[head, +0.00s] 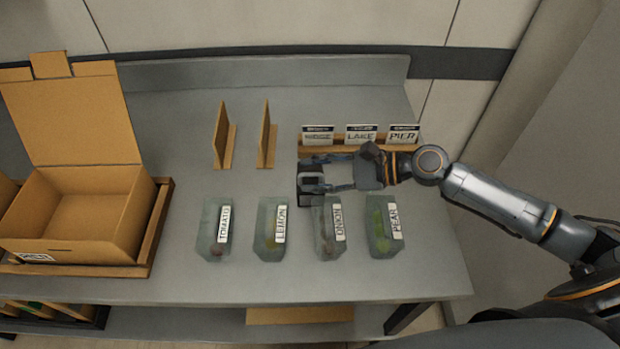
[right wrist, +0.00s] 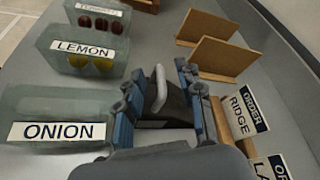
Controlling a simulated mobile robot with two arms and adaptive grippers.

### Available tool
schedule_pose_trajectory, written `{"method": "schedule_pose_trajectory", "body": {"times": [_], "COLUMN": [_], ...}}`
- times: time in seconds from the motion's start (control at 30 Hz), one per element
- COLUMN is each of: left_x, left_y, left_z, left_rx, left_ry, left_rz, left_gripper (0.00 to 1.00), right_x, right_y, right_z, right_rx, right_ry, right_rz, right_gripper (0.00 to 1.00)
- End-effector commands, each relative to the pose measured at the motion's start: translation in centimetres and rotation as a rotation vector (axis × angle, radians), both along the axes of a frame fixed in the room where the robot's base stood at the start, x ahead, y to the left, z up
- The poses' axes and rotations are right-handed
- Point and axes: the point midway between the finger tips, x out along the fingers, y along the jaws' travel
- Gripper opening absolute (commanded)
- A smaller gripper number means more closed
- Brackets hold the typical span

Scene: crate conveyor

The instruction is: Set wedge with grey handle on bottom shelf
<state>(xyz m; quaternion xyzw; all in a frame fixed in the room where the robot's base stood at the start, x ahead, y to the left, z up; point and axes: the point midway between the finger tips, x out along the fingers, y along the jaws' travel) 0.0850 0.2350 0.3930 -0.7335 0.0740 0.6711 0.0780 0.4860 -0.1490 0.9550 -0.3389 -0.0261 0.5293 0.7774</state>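The wedge (right wrist: 168,108) is a dark block with a light grey handle (right wrist: 155,88), standing on the table top. In the head view its dark body (head: 312,202) shows partly beneath my right gripper (head: 309,177). My right gripper (right wrist: 165,95) is open, with its fingers spread on either side of the wedge; I cannot tell if they touch it. The bottom shelf (head: 210,325) shows below the table's front edge, mostly hidden by the table top. My left gripper is not in view.
Clear bins labelled TOMATO, LEMON, ONION (head: 327,230) and PEAR stand in front of the gripper. Two wooden dividers (head: 266,140) stand behind left. A rack of order cards (head: 360,140) is behind the gripper. An open carton (head: 80,210) sits at left. A brown board (head: 300,315) lies below.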

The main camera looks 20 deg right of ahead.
Motion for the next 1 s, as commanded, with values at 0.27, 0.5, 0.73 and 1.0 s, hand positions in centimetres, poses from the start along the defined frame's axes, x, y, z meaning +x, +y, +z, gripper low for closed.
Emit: {"method": "schedule_pose_trajectory", "body": {"times": [0.27,0.5,0.73,1.0], "left_x": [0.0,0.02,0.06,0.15], "left_y": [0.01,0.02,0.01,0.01], "left_z": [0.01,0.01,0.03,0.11], "left_rx": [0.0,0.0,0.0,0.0], "left_ry": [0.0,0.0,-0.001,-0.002], "left_rz": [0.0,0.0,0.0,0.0], "left_gripper": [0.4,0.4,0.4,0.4], "right_x": [0.07,0.05,0.07,0.11], "right_y": [0.12,0.11,0.12,0.11], "right_z": [-0.15,-0.15,-0.04,0.83], "right_rx": [-0.002,-0.001,0.0,-0.001], "right_ry": [0.0,0.001,-0.001,-0.003], "right_rz": [-0.001,0.0,0.0,0.0], "right_gripper": [0.31,0.0,0.0,0.0]}}
